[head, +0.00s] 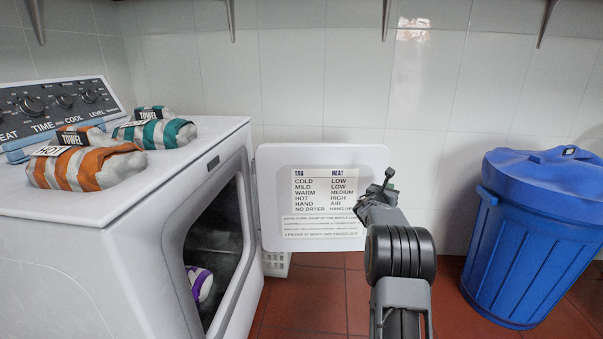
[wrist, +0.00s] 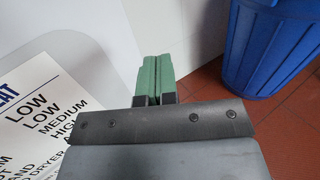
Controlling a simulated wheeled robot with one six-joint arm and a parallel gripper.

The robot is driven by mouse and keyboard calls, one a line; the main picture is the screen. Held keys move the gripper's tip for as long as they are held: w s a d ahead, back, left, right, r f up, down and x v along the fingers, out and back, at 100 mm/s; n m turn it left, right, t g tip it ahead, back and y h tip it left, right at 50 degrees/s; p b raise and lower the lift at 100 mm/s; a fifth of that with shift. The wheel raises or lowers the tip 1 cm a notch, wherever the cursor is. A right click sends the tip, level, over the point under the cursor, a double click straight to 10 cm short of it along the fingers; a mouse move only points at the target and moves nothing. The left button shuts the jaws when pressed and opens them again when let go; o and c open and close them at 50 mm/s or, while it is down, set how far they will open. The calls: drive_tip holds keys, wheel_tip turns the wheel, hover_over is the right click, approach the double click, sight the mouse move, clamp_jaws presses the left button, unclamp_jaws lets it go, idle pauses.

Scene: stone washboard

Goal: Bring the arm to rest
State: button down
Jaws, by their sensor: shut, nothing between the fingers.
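My gripper (head: 388,178) is held up in front of the open dryer door, near the right part of its label. In the wrist view its green fingers (wrist: 154,78) are pressed together with nothing between them. My arm reaches up from the bottom of the head view, and its forearm hides part of the floor and wall behind it.
The white dryer (head: 210,137) stands at left with its door (head: 275,200) swung open. An orange-striped towel (head: 85,167) and a teal-striped towel (head: 155,132) lie on top. A purple-white bundle (head: 199,283) is inside. A blue bin (head: 530,235) stands right; red floor (head: 455,315) lies between.

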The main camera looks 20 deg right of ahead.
drive_tip(key=s+a+r+m+g+y+p, duration=0.2)
drive_tip(key=s+a+r+m+p, duration=0.45)
drive_tip(key=r+p, duration=0.3)
drive_tip(key=s+a+r+m+g+y+p, duration=0.1)
drive_tip(key=s+a+r+m+g+p, duration=0.1)
drive_tip(key=s+a+r+m+p, duration=0.55)
drive_tip(key=s+a+r+m+g+y+p, duration=0.1)
drive_tip(key=s+a+r+m+y+p, duration=0.4)
drive_tip(key=s+a+p, duration=0.5)
drive_tip(key=s+a+r+m+g+y+p, duration=0.1)
drive_tip(key=s+a+r+m+y+p, duration=0.4)
drive_tip(key=s+a+p, duration=0.5)
drive_tip(key=a+r+y, duration=0.2)
drive_tip(key=a+r, duration=0.1)
drive_tip(key=a, duration=0.2)
drive_tip(key=shift+r+m, duration=0.15)
drive_tip(key=shift+m, duration=0.15)
